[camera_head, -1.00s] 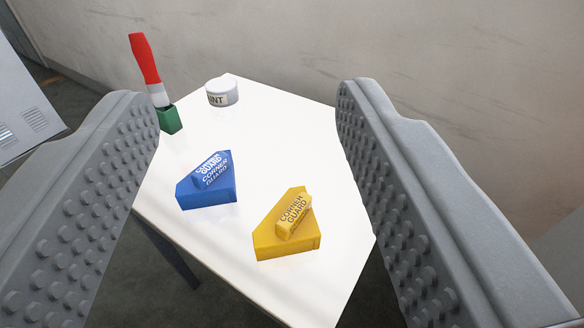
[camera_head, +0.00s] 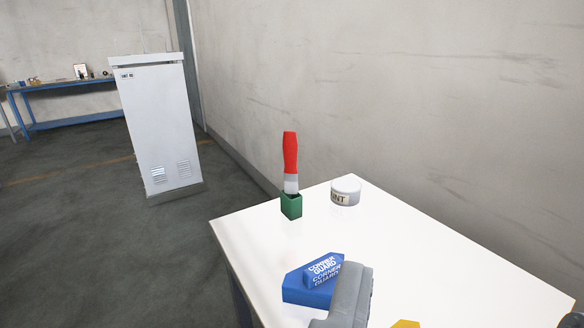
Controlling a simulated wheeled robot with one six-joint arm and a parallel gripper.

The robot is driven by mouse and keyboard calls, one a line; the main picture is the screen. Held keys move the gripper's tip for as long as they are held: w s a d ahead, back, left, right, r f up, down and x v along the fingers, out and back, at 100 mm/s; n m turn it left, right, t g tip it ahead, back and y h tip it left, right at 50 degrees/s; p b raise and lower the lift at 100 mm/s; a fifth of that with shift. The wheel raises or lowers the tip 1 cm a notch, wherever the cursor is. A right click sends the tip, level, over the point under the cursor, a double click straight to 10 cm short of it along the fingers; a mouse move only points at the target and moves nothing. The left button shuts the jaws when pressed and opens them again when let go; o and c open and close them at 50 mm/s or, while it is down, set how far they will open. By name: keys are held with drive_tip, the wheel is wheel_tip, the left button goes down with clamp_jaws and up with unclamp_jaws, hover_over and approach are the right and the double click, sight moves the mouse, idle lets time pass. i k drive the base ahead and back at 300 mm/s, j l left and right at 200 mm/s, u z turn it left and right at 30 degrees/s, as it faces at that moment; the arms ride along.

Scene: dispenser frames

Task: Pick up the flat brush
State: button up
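The flat brush (camera_head: 290,155) has a red handle and a pale metal band. It stands upright, handle up, in a small green holder (camera_head: 291,206) on the white table, its lower end hidden inside the holder. My gripper (camera_head: 465,300) shows only in part at the bottom right of the view. One grey finger is seen in front of the blue block, and a small piece of the other shows at the right corner. The fingers are wide apart, with nothing seen held between them. The brush is farther off, up and left of the gripper, and not touched.
A white paint tin (camera_head: 345,191) stands right of the holder. A blue corner guard block (camera_head: 312,284) and a yellow block (camera_head: 405,324) are on the near part of the white table (camera_head: 410,245). A wall runs behind. A grey cabinet (camera_head: 155,125) stands at left on open floor.

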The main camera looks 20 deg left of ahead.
sight(290, 145)
drive_tip(key=i+j, duration=0.2)
drive_tip(key=j, duration=0.15)
drive_tip(key=i+j, duration=0.15)
drive_tip(key=j, duration=0.15)
drive_tip(key=i+j, duration=0.2)
drive_tip(key=j, duration=0.15)
drive_tip(key=i+j, duration=0.15)
drive_tip(key=j, duration=0.2)
drive_tip(key=l+z, duration=0.05)
